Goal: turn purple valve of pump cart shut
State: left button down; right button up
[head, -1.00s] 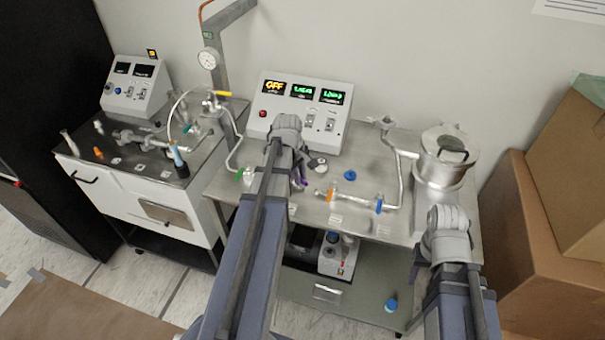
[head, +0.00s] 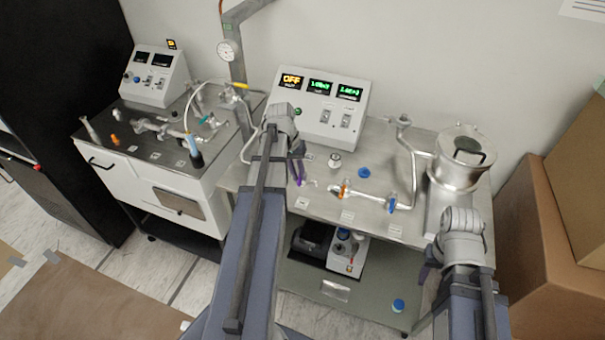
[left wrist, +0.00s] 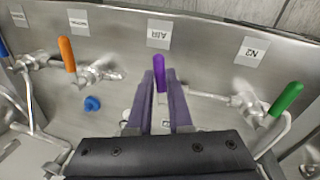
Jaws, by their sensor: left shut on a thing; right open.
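The purple valve handle (left wrist: 158,72) stands between the two fingers of my left gripper (left wrist: 164,98) in the left wrist view, below a label reading AIR. My left gripper is shut on this handle. In the head view the purple handle (head: 300,177) shows just right of my left arm, which hides much of the valve body. The pump cart (head: 325,211) is a steel table with a control box. My right gripper (head: 428,268) is open and empty, low in front of the cart's right end; its fingers are partly hidden.
An orange handle (left wrist: 66,54) and a green handle (left wrist: 287,98) flank the purple one. A blue-handled valve (head: 391,203) and a steel chamber (head: 461,160) stand right. A second cart (head: 150,185) stands left. Cardboard boxes (head: 530,240) crowd the right side.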

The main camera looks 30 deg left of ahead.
pick_arm(q)
jog(key=shift+s+a+m+g, duration=0.15)
jog(key=shift+a+m, duration=0.15)
jog(key=shift+m, duration=0.3)
jog(key=shift+a+m+g, duration=0.15)
jog(key=shift+a+m, duration=0.15)
jog(key=shift+m, duration=0.3)
jog(key=c, duration=0.8)
grip_release()
jog(key=shift+c, duration=0.2)
jog(key=shift+r, duration=0.15)
notch_tip(320, 180, up, 7)
jog(key=a+p, duration=0.1)
jog(key=p, duration=0.6)
jog(key=shift+s+a+r+p, duration=0.15)
jog(key=shift+a+p, duration=0.15)
